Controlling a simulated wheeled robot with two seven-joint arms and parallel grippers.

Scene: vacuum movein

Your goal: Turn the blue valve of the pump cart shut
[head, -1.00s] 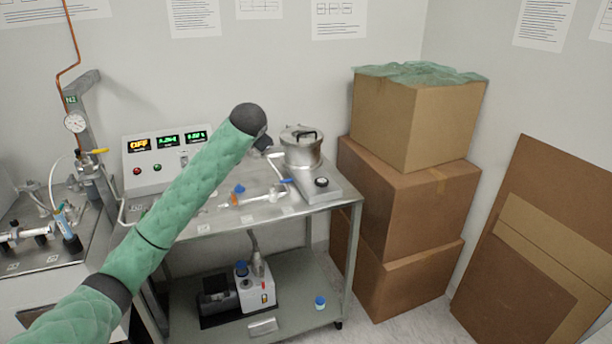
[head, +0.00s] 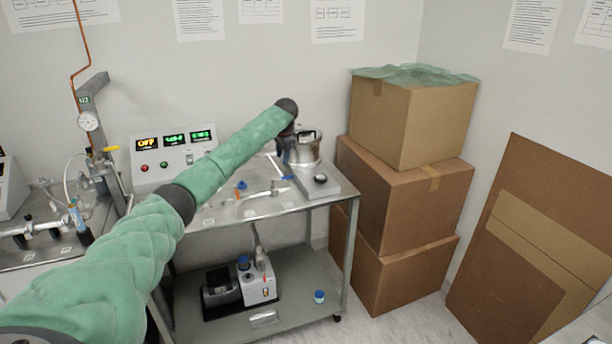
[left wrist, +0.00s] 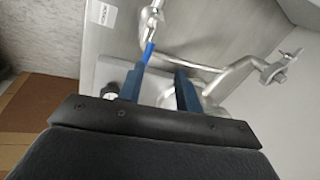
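The blue valve handle (head: 287,178) is on the silver pipework on the cart's top, left of the metal pot. It also shows in the left wrist view (left wrist: 150,53), close beyond the tip of the left-hand finger. My left gripper (left wrist: 159,70) is open, with a clear gap between its two dark blue fingers and nothing held. I cannot tell whether a finger touches the handle. In the head view my left gripper (head: 287,148) is a dark shape above the cart, overlapping the pot's left side. My right gripper is not in view.
The metal pot (head: 307,150) stands on a grey base with a black knob (head: 320,179). A control box (head: 150,161) stands at the cart's back left. Stacked cardboard boxes (head: 394,195) stand right of the cart (head: 262,210). A pump (head: 256,283) sits on the lower shelf.

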